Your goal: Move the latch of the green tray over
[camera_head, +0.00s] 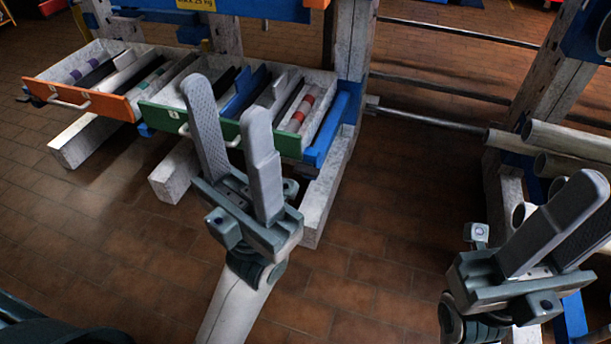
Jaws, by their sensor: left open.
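The green tray (288,146) sits in the rack at upper centre, with a green front, a pale handle (183,131) and grey walls. It holds several bars, including a red-banded one. A small blue part (146,130) shows at the left end of its front; I cannot tell whether this is the latch. My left gripper (226,95) is open and empty, its fingers pointing up the picture and covering part of the green front and handle. I cannot tell whether it touches them. My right gripper (600,205) is open at the lower right, partly cut off by the frame edge.
An orange-fronted tray (80,99) with bars is left of the green one. A grey upright (352,40) and a blue rail (333,128) stand right of it. Metal pipes (570,142) lie at the right. Brown tiled floor (400,220) is clear between.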

